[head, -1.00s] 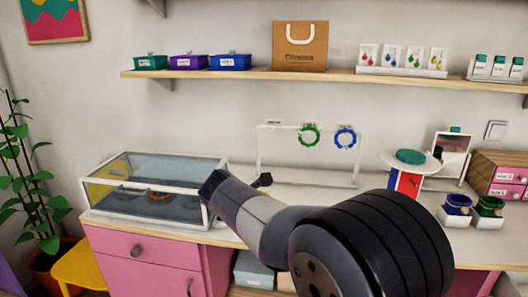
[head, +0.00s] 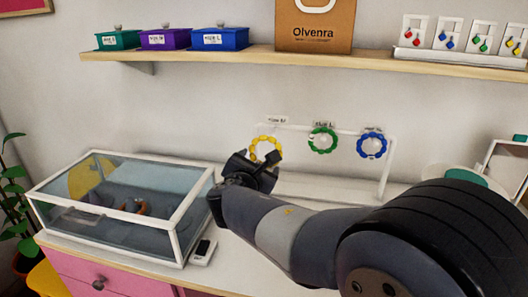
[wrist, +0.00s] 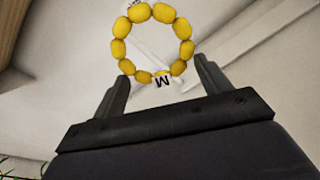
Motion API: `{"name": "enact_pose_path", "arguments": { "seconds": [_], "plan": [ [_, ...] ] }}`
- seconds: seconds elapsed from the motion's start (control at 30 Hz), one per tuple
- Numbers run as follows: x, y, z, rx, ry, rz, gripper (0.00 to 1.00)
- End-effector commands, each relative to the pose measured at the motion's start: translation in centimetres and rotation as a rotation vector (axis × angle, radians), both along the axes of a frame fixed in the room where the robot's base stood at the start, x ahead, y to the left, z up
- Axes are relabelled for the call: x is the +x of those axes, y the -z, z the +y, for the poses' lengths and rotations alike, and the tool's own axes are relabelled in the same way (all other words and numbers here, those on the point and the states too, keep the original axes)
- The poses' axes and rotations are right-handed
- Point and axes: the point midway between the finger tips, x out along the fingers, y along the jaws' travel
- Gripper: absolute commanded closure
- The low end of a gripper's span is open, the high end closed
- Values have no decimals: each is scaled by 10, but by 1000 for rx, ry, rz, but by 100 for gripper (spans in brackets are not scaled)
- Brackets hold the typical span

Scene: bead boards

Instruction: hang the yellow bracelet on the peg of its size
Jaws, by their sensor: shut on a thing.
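The yellow bracelet (head: 266,138) is a ring of beads standing upright above my gripper (head: 262,170). In the wrist view, the yellow bracelet (wrist: 183,28) has its lower part between the two fingers of my gripper (wrist: 162,82), with a white bead marked M there. My gripper is shut on it. The white rack (head: 388,170) stands behind; a green bracelet (head: 314,143) and a blue bracelet (head: 361,139) hang on it. The yellow bracelet is in front of the rack's left end, below a small label (head: 277,120). I cannot tell whether it touches a peg.
A glass display case (head: 176,243) stands left of my gripper, with a small dark device (head: 203,249) beside it. A wooden shelf (head: 220,57) with boxes and a paper bag (head: 316,27) runs above. A round stand with a green top (head: 466,178) is at the right.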

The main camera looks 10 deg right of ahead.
Motion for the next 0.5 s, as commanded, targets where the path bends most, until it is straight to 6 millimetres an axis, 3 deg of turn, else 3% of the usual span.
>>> {"name": "enact_pose_path", "arguments": {
  "seconds": [0.5],
  "plan": [
    [23, 0, -10, -4, 3, -8, 50]
  ]
}}
